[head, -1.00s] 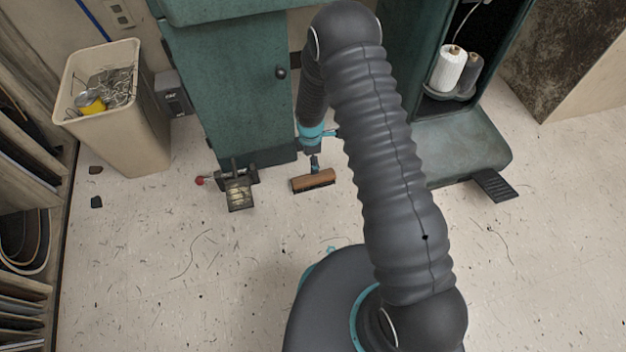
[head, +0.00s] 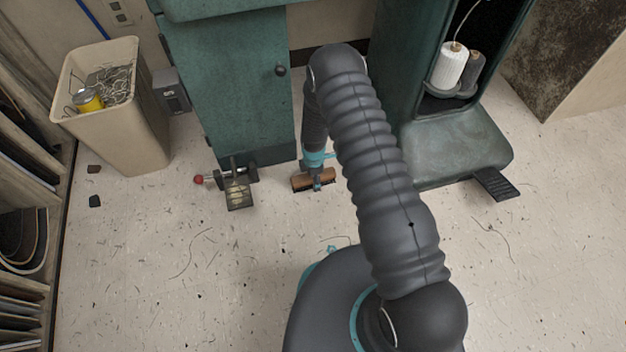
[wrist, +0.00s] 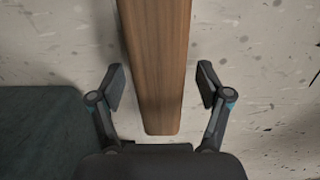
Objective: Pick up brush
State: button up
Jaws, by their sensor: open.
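The brush (head: 302,184) has a brown wooden back and dark bristles below. It lies on the speckled floor in front of the green machine cabinet. In the wrist view its wooden back (wrist: 158,60) runs from the top edge down to a rounded end between my fingers. My gripper (head: 318,184) is low over the brush in the head view. In the wrist view my gripper (wrist: 160,88) is open, with one finger on each side of the wood and a gap on both sides. The bristles are hidden in the wrist view.
A pedal-like metal part (head: 238,192) with a red knob stands on the floor left of the brush. The green cabinet (head: 235,90) is just behind. A machine base with a black pedal (head: 493,184) is at right. A beige bin (head: 125,130) stands at left.

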jog(key=shift+f, duration=0.45)
jog(key=c, duration=1.3)
jog(key=shift+c, duration=0.2)
jog(key=shift+r, duration=0.5)
jog(key=r, duration=0.2)
jog(key=d+r, duration=0.1)
jog(key=r, duration=0.1)
jog(key=d+r+p, duration=0.1)
jog(key=d+r, duration=0.5)
jog(key=d, duration=0.4)
jog(key=shift+s+d, duration=0.3)
jog(key=shift+s, duration=0.15)
